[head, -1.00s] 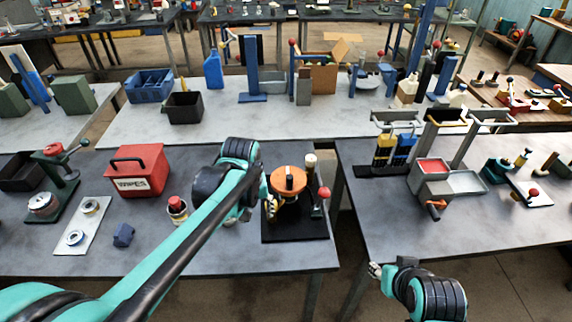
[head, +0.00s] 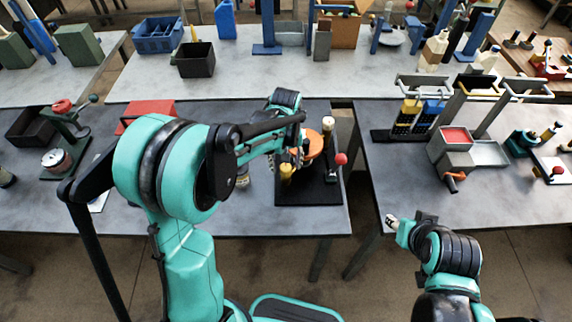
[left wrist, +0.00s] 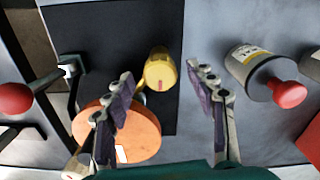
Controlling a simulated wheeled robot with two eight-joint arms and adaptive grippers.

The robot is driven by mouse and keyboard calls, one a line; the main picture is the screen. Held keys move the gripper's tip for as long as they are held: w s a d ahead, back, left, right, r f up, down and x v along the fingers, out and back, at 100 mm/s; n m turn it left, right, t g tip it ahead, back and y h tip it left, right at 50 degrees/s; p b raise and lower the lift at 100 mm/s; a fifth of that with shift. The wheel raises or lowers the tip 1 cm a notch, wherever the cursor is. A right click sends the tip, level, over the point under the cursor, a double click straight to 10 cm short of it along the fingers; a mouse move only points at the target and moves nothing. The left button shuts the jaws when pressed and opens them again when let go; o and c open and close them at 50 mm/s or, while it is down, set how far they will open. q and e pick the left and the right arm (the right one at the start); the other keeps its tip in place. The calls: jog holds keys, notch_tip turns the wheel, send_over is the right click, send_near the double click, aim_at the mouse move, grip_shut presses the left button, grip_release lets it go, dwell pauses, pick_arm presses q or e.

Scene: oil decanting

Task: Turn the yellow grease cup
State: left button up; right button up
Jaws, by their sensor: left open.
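The yellow grease cup (head: 287,173) stands at the front left of a black base plate on the near table. In the left wrist view, the cup (left wrist: 160,70) is a short yellow cylinder with a red mark on its side. My left gripper (left wrist: 160,79) is open, its two purple-padded fingers on either side of the cup's place in the picture, and nothing is held. Whether a finger touches the cup I cannot tell. In the head view my left wrist partly hides the cup's surroundings. My right gripper (head: 393,222) is low in front of the tables; its jaw state is unclear.
An orange disc (left wrist: 133,131) sits beside the cup, under one finger. A red-knobbed lever (head: 340,159) rises at the plate's right. A pale can with a red knob (left wrist: 265,76) stands on the other side. The black plate (head: 320,192) has bare room in front.

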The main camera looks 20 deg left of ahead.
pick_arm(q)
jog(key=c, duration=1.2)
jog(key=shift+o, duration=0.2)
jog(key=shift+m, duration=0.3)
jog(key=m, duration=0.3)
jog(key=shift+m, duration=2.4)
